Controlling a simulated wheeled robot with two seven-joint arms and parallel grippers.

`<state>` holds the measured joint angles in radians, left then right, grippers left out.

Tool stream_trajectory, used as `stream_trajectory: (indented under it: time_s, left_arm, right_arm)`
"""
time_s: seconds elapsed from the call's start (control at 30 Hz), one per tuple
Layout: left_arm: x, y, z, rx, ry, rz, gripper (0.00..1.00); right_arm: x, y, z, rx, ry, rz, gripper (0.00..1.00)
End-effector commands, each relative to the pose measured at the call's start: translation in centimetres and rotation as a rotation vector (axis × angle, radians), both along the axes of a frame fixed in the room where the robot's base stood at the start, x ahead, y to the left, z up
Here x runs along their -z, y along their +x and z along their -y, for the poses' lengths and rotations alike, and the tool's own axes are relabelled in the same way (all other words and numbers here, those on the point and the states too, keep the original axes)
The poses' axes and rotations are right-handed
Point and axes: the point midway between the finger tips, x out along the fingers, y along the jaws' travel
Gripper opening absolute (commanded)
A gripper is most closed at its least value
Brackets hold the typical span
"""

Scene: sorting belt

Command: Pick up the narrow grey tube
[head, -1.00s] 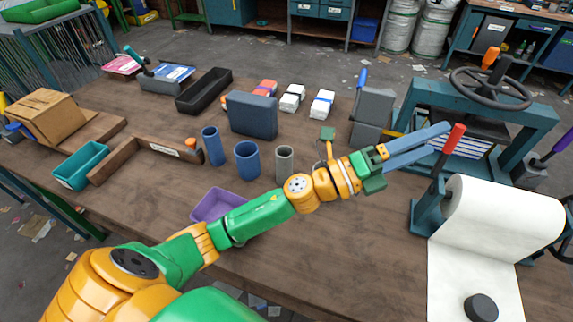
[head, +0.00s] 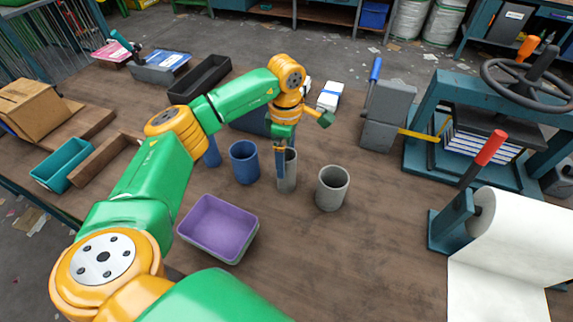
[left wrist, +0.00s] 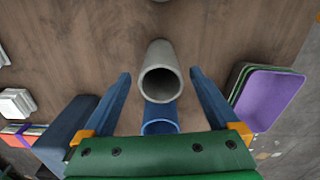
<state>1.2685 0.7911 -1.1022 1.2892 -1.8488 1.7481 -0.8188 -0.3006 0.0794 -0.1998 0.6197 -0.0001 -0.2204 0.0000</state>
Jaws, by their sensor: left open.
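The narrow grey tube (head: 291,178) stands upright on the table, between a blue tube and a wider grey tube, partly hidden by my left gripper. My left gripper (head: 282,174) points down at it, with a finger in front of the tube. In the left wrist view, the narrow grey tube (left wrist: 160,62) shows its open rim between the two spread fingers of the left gripper (left wrist: 160,73), with a gap on each side. The left gripper is open and holds nothing. My right gripper is not in view.
The blue tube (head: 244,163) stands close on the left, the wide grey tube (head: 332,189) on the right. A purple bin (head: 215,232) is nearer me. A dark blue box (left wrist: 69,135) stands behind, partly hidden by my arm. Bare table lies right of the bin.

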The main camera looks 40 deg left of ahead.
Motion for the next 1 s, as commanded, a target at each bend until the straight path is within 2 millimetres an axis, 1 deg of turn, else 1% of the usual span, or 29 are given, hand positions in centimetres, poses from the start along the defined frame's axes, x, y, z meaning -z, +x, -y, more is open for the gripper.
stream_trajectory:
  time_s: [0.17, 0.2, 0.27, 0.3, 0.37, 0.4, 0.47, 0.5, 0.53, 0.87, 0.93, 1.0]
  left_arm:
    - [0.2, 0.0, 0.0, 0.001, -0.001, 0.001, 0.94]
    - [0.2, 0.0, 0.0, 0.001, -0.001, 0.001, 0.89]
    - [0.2, 0.0, 0.0, 0.001, -0.001, 0.001, 0.73]
    - [0.2, 0.0, 0.0, 0.001, -0.002, 0.001, 0.62]
    - [0.2, 0.0, 0.1, 0.001, -0.002, 0.001, 0.46]
    - [0.2, 0.0, 0.1, 0.001, -0.002, 0.001, 0.35]
    - [0.2, 0.0, 0.1, 0.001, -0.002, 0.001, 0.19]
    - [0.2, 0.0, 0.1, 0.001, -0.002, 0.001, 0.08]
    - [0.2, 0.0, 0.1, 0.001, -0.002, 0.001, 0.00]
    - [0.0, 0.0, 0.1, 0.001, -0.003, 0.002, 0.00]
    - [-0.4, 0.1, 0.1, 0.001, -0.003, 0.003, 0.00]
    - [-1.2, 0.1, 0.1, 0.001, -0.003, 0.005, 0.00]
  right_arm:
    - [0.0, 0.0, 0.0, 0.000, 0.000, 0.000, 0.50]
    - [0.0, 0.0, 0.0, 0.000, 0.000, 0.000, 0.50]
    - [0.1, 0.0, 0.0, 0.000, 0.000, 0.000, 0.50]
    - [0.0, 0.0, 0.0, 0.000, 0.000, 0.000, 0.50]
    - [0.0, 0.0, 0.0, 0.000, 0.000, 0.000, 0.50]
    - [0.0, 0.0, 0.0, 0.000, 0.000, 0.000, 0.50]
    - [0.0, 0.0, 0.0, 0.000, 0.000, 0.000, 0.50]
    - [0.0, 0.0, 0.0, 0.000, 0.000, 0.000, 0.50]
    - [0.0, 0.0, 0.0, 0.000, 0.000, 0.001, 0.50]
    - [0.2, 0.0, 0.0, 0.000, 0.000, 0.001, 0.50]
    - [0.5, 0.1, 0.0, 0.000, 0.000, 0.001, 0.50]
    - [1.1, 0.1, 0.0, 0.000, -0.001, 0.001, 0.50]
